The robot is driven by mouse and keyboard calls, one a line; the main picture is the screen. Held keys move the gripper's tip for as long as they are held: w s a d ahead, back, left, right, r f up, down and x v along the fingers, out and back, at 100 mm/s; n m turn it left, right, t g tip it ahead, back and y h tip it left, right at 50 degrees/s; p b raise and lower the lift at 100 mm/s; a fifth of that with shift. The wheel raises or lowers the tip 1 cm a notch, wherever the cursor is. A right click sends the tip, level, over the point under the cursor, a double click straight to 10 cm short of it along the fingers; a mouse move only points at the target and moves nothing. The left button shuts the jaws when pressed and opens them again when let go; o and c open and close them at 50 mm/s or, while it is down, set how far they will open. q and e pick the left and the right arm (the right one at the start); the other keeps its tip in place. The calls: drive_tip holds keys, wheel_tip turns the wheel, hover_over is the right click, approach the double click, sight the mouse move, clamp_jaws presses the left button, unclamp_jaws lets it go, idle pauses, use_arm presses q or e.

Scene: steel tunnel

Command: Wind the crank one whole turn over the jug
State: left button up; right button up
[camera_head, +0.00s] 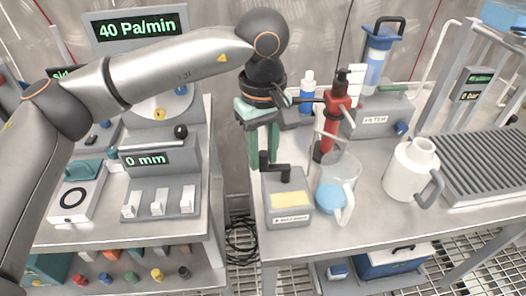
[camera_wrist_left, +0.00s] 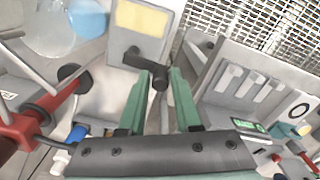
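The black crank (camera_head: 286,169) sits on top of a small grey box (camera_head: 291,217) with a yellow label, at the front left of the right-hand table. Its upright handle points up at the crank's left end. My left gripper (camera_head: 263,163) points down over that handle. In the left wrist view the green fingers (camera_wrist_left: 158,76) stand apart on either side of the handle, with gaps visible, and the crank (camera_wrist_left: 140,60) reaches away. A clear jug (camera_head: 346,171) with blue contents stands just right of the box; it also shows in the left wrist view (camera_wrist_left: 46,38). My right gripper is not in view.
A red stand (camera_head: 328,135) with a black top and thin bent rods rises behind the clear jug. A white jug (camera_head: 405,177) and a ridged grey rack (camera_head: 490,165) are farther right. A gap with a coiled cable (camera_head: 241,240) separates the tables.

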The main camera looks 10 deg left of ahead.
use_arm(q)
drive_tip(key=o, duration=0.3)
wheel_tip(320, 180, up, 12)
drive_tip(key=p, duration=0.1)
drive_tip(key=shift+r+p, duration=0.25)
drive_tip(key=shift+p, duration=0.1)
idle(0.4)
